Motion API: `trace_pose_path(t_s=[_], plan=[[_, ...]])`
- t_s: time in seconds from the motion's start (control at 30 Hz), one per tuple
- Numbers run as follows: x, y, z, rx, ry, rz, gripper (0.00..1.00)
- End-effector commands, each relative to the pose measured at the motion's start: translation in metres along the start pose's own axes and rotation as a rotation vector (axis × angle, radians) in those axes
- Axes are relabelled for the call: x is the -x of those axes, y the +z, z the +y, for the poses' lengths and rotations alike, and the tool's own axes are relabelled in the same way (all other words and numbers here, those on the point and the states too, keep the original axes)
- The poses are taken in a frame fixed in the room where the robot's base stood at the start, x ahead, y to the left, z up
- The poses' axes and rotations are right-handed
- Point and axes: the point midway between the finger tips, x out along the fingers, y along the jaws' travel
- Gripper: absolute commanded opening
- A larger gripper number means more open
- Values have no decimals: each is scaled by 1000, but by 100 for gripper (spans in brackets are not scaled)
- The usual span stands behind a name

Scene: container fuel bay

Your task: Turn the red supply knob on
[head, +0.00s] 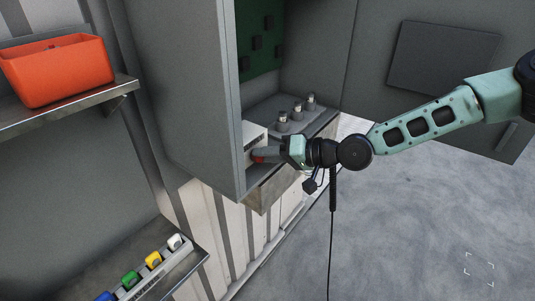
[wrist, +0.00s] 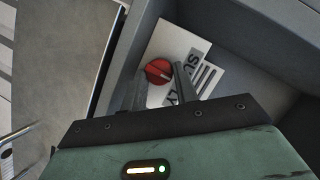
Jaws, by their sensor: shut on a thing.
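The red supply knob (wrist: 158,70) sits on a white plate (wrist: 188,48) lettered "SUPPLY" in the wrist view. A pale line runs across the knob's face, tilted in the picture. My gripper (wrist: 159,78) has one finger on each side of the knob and is shut on it. In the head view my gripper (head: 268,155) reaches in from the right to a white box (head: 254,138) inside the grey cabinet. Only a little red shows there between the fingers, so the knob's angle cannot be read from that view.
The grey cabinet's side wall (head: 190,90) stands close left of my gripper. Several small metal-topped fittings (head: 282,122) stand on the ledge behind it. An orange bin (head: 58,70) sits on a left shelf. Floor at right is clear.

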Motion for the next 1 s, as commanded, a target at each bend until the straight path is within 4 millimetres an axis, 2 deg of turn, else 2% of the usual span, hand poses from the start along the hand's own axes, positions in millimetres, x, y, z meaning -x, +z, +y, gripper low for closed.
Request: trace_pose_path(t_s=[0.27, 0.3, 0.33, 0.77, 0.87, 1.0], plan=[[0, 0, 1, -4, 1, 1, 7], [0, 0, 1, -4, 1, 1, 35], [0, 0, 1, -3, 1, 0, 38], [1, 0, 1, -2, 1, 0, 38], [8, 0, 2, -3, 1, 2, 38], [28, 1, 4, -2, 3, 3, 38]])
